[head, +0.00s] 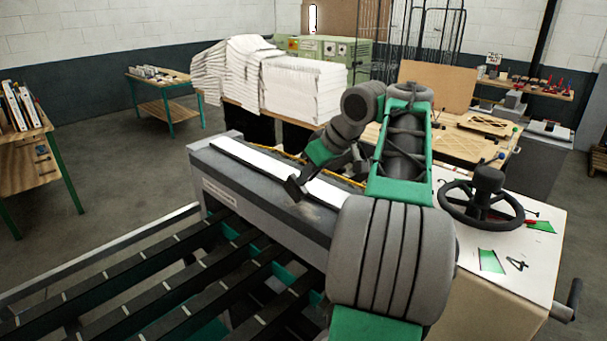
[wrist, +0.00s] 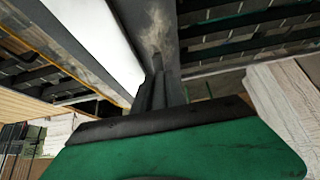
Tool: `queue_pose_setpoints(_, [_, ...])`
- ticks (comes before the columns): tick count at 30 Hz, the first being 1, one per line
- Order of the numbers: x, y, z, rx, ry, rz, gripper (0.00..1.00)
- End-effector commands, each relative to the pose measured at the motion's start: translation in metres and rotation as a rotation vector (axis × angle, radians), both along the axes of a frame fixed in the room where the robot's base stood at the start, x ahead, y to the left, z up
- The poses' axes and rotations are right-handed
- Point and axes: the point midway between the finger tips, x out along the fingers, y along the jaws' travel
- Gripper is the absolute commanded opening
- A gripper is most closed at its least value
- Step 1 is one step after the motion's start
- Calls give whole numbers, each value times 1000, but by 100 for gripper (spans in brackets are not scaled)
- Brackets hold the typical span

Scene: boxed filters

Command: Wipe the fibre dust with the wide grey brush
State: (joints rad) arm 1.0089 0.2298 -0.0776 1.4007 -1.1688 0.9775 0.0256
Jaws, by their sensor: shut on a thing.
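My gripper (head: 306,177) reaches down over the grey machine bed. It is shut on a dark grey piece, which I take to be the wide grey brush (head: 295,188); its shape is mostly hidden by the fingers. In the wrist view the gripper fingers (wrist: 160,94) point toward the bed, and the held brush is hard to make out there. A pale, brownish patch of fibre dust (head: 309,211) lies on the dark bed just in front of the brush. The dust also shows in the wrist view (wrist: 160,28), beyond the fingertips. I cannot tell whether the brush touches the bed.
A long white strip (head: 241,159) runs along the bed beside the dust. Black slatted rails (head: 150,285) lie in front. A handwheel (head: 481,203) stands at the right on a white-topped box. White stacks (head: 303,88) and a wooden bench (head: 462,150) stand behind.

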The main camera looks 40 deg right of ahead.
Motion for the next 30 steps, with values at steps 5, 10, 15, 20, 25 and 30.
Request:
queue_pose_setpoints(5, [-19, -3, 0, 0, 0, -2, 0])
queue_pose_setpoints(10, [-25, -4, 0, 1, 0, -2, 0])
queue_pose_setpoints(15, [-39, -6, 0, 0, -1, -4, 0])
queue_pose_setpoints(20, [-56, -8, -1, 0, 0, -4, 0])
queue_pose_setpoints(25, [-63, -9, -1, 0, 0, -1, 0])
queue_pose_setpoints(30, [-79, -12, -2, 0, 0, -4, 0])
